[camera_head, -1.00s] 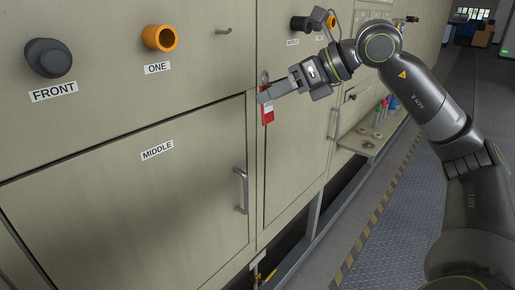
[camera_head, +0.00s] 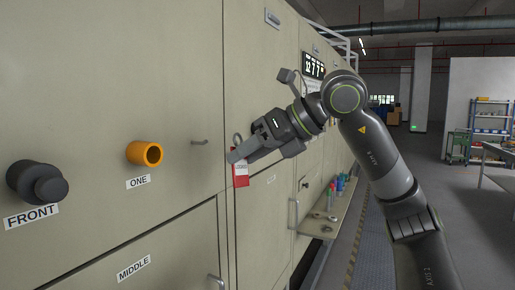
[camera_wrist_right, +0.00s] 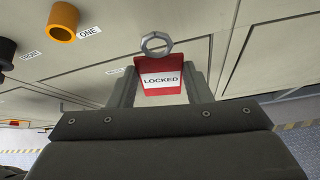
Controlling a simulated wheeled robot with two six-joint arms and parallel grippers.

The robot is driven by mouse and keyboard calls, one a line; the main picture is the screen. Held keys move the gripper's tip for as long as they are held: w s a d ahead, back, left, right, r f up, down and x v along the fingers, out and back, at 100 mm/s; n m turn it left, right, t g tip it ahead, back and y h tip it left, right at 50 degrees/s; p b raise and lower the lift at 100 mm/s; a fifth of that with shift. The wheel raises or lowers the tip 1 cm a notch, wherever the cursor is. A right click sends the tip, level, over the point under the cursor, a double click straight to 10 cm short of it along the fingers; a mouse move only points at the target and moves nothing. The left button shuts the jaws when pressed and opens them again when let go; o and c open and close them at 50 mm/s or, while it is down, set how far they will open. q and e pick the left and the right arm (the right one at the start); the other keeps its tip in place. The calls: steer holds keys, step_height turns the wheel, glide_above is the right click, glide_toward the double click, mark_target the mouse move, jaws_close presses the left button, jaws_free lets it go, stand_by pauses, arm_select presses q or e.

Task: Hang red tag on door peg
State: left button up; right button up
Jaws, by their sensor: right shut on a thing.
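The red tag (camera_head: 241,174) hangs from my right gripper (camera_head: 238,155), in front of the beige furnace wall. In the right wrist view the red tag (camera_wrist_right: 161,82) reads LOCKED and has a metal ring (camera_wrist_right: 156,43) at its top. The right gripper's fingers (camera_wrist_right: 160,88) are shut on it, one on each side. A small grey peg (camera_head: 199,142) sticks out of the wall left of the tag, above the MIDDLE door (camera_head: 165,262). The tag and peg are apart. My left gripper is not in view.
An orange ring-shaped knob (camera_head: 145,153) labelled ONE and a black knob (camera_head: 38,183) labelled FRONT stick out at left. A door handle (camera_head: 215,283) is at the bottom. A shelf (camera_head: 325,222) with small coloured items juts out at right. Open floor lies beyond.

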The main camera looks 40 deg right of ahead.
steer(key=w+a+p, duration=0.2)
steer(key=w+p, duration=0.1)
steer(key=w, duration=0.2)
steer(key=shift+w+a+f+p, duration=0.2)
steer(key=shift+w+p, duration=0.05)
steer(key=shift+p, duration=0.1)
stand_by(0.8)
steer(key=shift+p, duration=0.35)
steer(key=shift+w+a+p, duration=0.2)
steer(key=shift+w+p, duration=0.2)
steer(key=shift+w, duration=0.1)
steer(key=shift+w+a+p, duration=0.15)
steer(key=shift+w+p, duration=0.2)
steer(key=shift+w, duration=0.1)
steer(key=shift+w+f, duration=0.1)
